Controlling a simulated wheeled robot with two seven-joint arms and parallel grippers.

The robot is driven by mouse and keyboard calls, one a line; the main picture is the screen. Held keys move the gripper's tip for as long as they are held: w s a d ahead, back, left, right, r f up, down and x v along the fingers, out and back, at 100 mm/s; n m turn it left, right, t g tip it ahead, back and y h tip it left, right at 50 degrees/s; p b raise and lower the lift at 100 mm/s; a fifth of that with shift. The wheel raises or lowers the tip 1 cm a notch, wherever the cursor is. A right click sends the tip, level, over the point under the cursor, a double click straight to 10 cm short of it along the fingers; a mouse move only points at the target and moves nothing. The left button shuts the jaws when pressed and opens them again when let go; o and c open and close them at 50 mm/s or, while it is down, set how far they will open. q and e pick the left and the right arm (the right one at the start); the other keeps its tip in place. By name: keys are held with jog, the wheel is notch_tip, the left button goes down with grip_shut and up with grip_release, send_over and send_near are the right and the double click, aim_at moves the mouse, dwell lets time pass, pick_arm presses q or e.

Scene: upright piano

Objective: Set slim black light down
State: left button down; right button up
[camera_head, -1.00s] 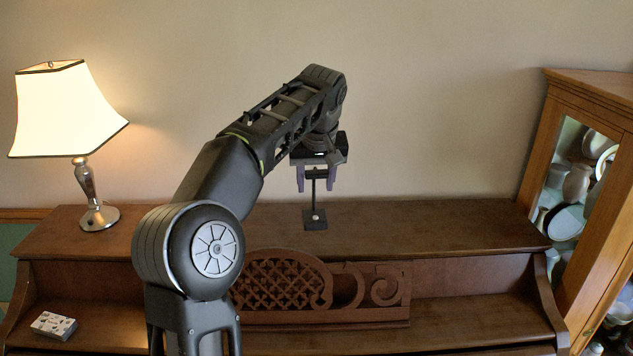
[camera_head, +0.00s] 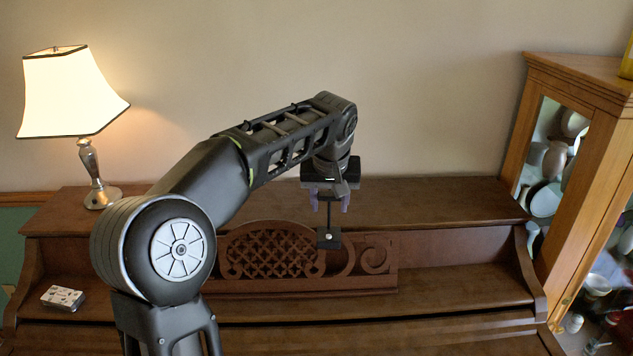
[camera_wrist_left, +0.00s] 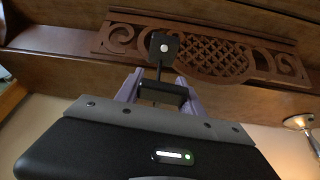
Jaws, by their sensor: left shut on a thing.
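The slim black light (camera_head: 328,238) has a thin stem and a small square black base with a pale dot. My left gripper (camera_head: 330,196) is shut on its upper part and holds it roughly upright, base down. In the head view the base overlaps the carved music rack of the piano (camera_head: 440,190), below the top's front edge. In the left wrist view the light (camera_wrist_left: 163,46) sticks out between the purple fingers (camera_wrist_left: 160,92), its base in front of the rack. I see no contact under the base. My right gripper is not in view.
A lit table lamp (camera_head: 89,170) stands at the left end of the piano top. A small patterned box (camera_head: 63,298) lies on the lower left ledge. A glass-fronted wooden cabinet (camera_head: 580,85) with dishes stands at right. The piano top right of my arm is clear.

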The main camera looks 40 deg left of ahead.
pick_arm(q)
jog(key=s+d+f+m+h, duration=0.2)
jog(key=d+f+m, duration=0.5)
jog(key=d+f, duration=1.2)
jog(key=shift+d+t+h, duration=0.3)
jog(key=shift+d+t, duration=0.1)
jog(key=shift+d, duration=0.55)
